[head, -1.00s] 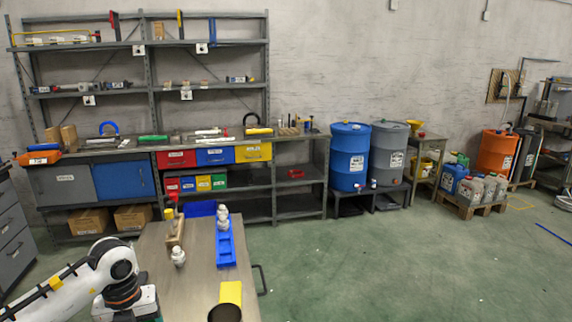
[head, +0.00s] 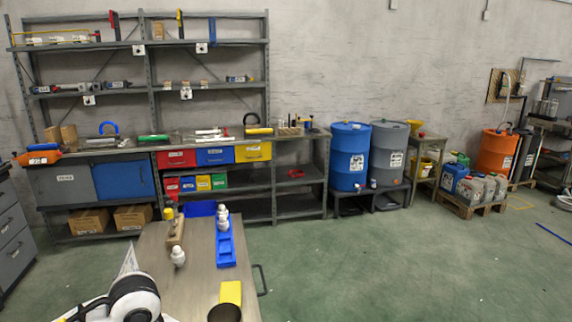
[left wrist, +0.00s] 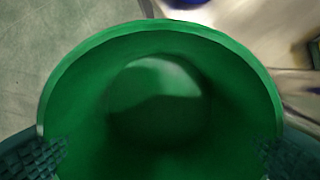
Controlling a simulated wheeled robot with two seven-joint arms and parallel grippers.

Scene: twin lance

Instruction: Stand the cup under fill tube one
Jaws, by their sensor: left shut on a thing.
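A green cup (left wrist: 160,60) fills the left wrist view, seen from above into its open mouth. My left gripper (left wrist: 165,150) is shut on it, with a dark ridged finger pad at the cup's left side and another at its right. In the head view my left arm shows at the bottom left, but the gripper and the cup are out of that picture. I cannot make out a fill tube one in either view. My right gripper is not in view.
A metal-topped table (head: 195,285) stands in front of me. It carries a blue tray (head: 226,250) with white fittings, a wooden block (head: 176,232), a white fitting (head: 178,257), a yellow block (head: 231,292) and a dark round thing (head: 225,313).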

